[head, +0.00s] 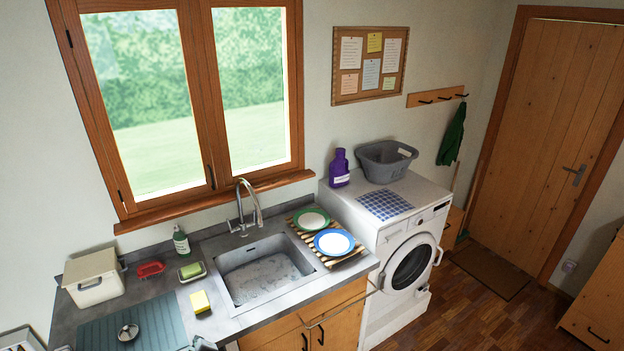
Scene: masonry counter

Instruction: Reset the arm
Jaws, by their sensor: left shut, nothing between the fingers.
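My left gripper (203,344) shows only in part at the bottom edge of the head view, by the right end of the blue-green ribbed mat. It is shut with nothing in it. The rest of it and most of its arm are cut off by the frame. My right gripper is out of view.

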